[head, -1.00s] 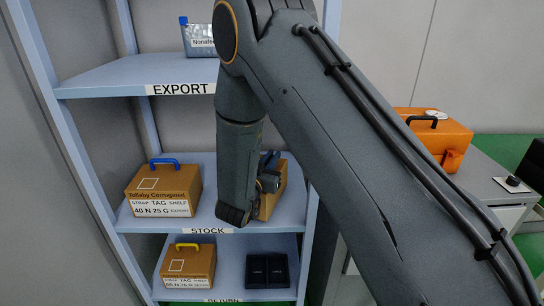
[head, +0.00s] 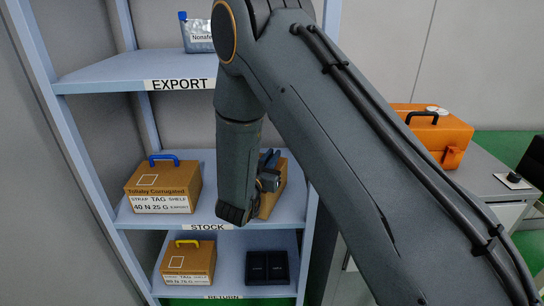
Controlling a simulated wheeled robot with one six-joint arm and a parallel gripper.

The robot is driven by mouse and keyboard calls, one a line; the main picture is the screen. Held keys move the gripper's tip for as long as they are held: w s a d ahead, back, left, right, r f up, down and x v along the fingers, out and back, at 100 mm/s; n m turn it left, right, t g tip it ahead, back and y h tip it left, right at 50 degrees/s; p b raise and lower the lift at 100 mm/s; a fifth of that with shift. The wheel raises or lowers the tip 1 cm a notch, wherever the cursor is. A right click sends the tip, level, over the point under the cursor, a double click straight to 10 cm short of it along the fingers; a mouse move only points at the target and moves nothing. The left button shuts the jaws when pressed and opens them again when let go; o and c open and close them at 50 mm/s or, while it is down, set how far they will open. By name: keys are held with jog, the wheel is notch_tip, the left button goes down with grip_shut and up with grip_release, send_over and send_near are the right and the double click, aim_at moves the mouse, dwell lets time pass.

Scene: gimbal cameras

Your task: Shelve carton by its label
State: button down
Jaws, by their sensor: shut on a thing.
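My gripper (head: 268,178) is at the STOCK shelf, partly hidden behind my own forearm. It is shut on a brown carton (head: 277,192), of which only the right part shows. That carton is on or just above the STOCK shelf board (head: 285,217); I cannot tell if it touches. Its label is hidden. Left of it on the same shelf stands a brown carton with a blue handle (head: 163,185), its white label facing out with the word EXPORT at its lower right. A brown carton with a yellow handle (head: 189,262) stands on the RETURN shelf below.
The EXPORT shelf (head: 120,72) above holds a clear bag with a blue cap (head: 198,35) and has bare room at its left. A black bin (head: 267,268) stands on the RETURN shelf. An orange case (head: 440,135) sits on a grey bench at right.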

jog(key=c, duration=1.7)
grip_release()
jog(key=shift+f, duration=0.1)
